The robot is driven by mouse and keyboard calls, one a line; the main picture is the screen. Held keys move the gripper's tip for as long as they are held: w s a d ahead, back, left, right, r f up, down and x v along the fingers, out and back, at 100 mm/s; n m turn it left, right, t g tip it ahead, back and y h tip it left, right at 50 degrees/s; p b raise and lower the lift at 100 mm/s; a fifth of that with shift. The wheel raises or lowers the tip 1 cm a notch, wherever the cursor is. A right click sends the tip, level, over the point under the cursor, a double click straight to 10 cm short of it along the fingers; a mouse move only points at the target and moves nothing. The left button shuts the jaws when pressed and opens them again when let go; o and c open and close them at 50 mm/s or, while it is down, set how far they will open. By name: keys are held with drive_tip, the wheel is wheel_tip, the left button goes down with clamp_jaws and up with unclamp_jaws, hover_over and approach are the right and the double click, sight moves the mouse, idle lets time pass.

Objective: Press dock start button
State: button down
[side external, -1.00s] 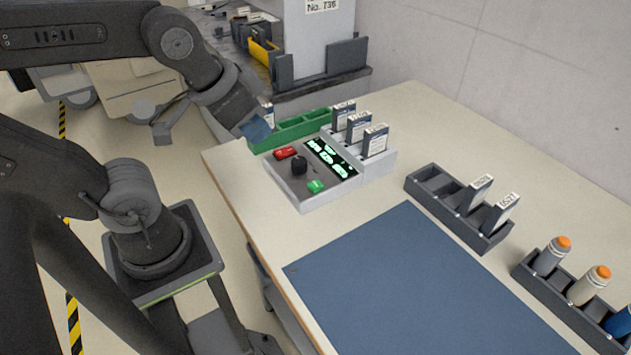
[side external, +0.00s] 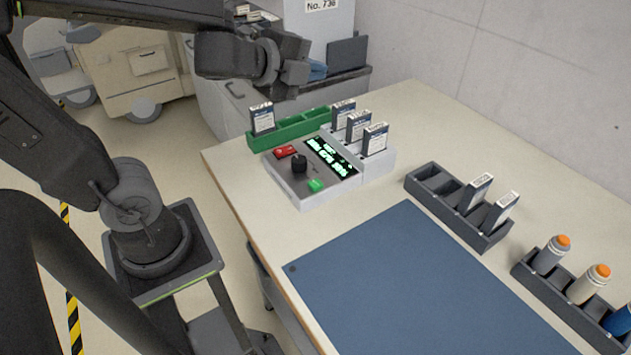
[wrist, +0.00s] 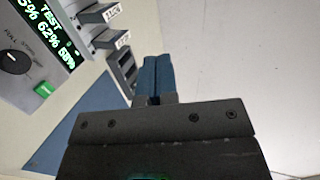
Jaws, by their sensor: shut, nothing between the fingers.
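The dock (side external: 300,194) is a light grey box on the table with a lit green display (side external: 333,160), a black knob (side external: 299,163), a red button or switch (side external: 286,151) and a green button (side external: 316,185). The green button also shows at left in the wrist view (wrist: 44,91); no label on it is legible. Three dark battery-like packs (side external: 359,127) with white labels stand in the dock's rear slots. My gripper (side external: 317,70) is raised above and behind the dock, apart from it. Its blue fingers (wrist: 156,77) are shut together and empty.
A green tray (side external: 298,128) beside the dock holds one pack (side external: 262,118) at its left end. A dark rack (side external: 447,215) holds two packs. Another rack (side external: 562,291) holds orange-capped bottles. The blue mat (side external: 420,285) is bare.

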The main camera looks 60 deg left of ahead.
drive_tip(key=w+d+f+m+g+h, duration=0.1)
drive_tip(key=d+f+m+h, duration=0.3)
drive_tip(key=m, duration=0.6)
drive_tip(key=m+g+h, duration=0.4)
drive_tip(key=m+g, duration=0.3)
drive_tip(key=m, duration=0.3)
hover_over(315, 181)
drive_tip(key=shift+f, duration=2.05)
drive_tip(key=shift+f, duration=4.4)
drive_tip(key=shift+f, duration=0.1)
drive_tip(key=shift+f, duration=0.3)
